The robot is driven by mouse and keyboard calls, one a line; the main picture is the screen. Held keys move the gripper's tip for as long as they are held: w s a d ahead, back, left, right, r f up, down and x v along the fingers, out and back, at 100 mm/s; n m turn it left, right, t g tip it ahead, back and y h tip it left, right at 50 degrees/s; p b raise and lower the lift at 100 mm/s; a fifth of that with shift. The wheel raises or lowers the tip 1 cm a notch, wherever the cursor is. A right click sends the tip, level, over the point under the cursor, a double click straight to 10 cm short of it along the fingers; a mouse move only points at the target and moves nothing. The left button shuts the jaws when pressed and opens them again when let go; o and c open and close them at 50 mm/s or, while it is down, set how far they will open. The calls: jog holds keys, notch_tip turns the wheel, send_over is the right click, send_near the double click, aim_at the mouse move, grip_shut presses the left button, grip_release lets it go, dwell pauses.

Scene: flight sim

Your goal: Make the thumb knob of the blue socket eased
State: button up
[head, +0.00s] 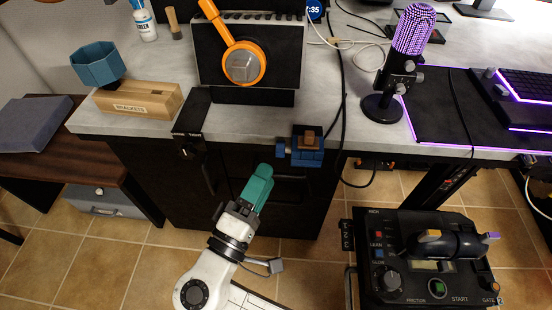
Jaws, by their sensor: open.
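A blue socket (312,157) is fixed at the front edge of the grey desk, near the middle of the head view. A brown block-like part sits in its top. A small dark blue knob-like part (281,146) sticks out on its left side; its turn position is too small to tell. My gripper (264,172), with teal fingers, is in front of the desk, below and left of the socket. It is apart from the socket and the knob. It is open, and I see nothing held in it.
The grey desk (240,116) holds a black panel with orange headphones (241,66), a brackets box (140,100), a blue hexagonal cup (97,64) and a microphone (405,45). A black cable hangs right of the socket. A black control box (430,260) stands at lower right.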

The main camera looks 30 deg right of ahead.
aim_at(281, 149)
jog(key=shift+x, duration=2.75)
jog(key=c, duration=1)
jog(key=shift+c, duration=0.2)
